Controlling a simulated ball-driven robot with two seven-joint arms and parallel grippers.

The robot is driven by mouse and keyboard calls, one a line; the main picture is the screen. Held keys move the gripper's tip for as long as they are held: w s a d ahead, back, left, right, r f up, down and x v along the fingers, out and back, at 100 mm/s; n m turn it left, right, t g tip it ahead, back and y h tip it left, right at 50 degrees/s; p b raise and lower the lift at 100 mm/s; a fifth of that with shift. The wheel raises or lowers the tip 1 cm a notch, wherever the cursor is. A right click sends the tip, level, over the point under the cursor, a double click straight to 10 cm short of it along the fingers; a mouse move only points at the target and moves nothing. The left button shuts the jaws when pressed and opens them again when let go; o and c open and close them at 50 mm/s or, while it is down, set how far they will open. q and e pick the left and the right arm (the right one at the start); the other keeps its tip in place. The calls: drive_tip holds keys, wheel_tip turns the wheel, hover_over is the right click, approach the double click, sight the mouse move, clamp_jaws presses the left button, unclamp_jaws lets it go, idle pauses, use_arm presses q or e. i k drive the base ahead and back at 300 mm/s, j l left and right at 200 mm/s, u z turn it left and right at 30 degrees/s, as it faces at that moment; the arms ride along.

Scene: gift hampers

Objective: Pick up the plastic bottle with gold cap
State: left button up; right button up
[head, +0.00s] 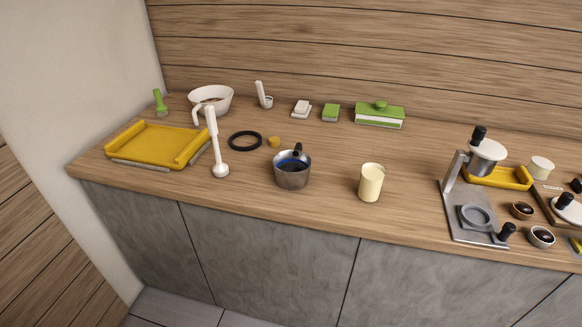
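I cannot make out a plastic bottle with a gold cap in the head view. A small gold-yellow round piece (274,141) sits on the counter behind a metal pot (292,175); I cannot tell whether it is a cap or a separate thing. The pot holds something blue and dark. A cream-coloured cup or jar (371,183) stands upright to the right of the pot, with no gold cap visible. A small green upright thing (159,102) stands at the back left. Neither of my grippers is in view.
The wooden counter (325,205) has clear room around the cream cup. A yellow tray (158,143), white hand blender (214,145), black ring (245,141) and white bowl (211,99) crowd the left. A green-lidded box (380,115) stands behind; a metal press (470,210) stands right.

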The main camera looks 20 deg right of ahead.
sight(373, 173)
drive_tip(key=z, duration=1.3)
drive_tip(key=j, duration=0.25)
drive_tip(key=i+j, duration=0.15)
drive_tip(key=j+z, duration=0.4)
drive_tip(key=i+j+z, duration=0.1)
drive_tip(key=j+z, duration=0.15)
drive_tip(key=z, duration=0.15)
drive_tip(key=j+z, duration=0.4)
drive_tip(key=k+l, duration=0.05)
drive_tip(key=l, duration=0.05)
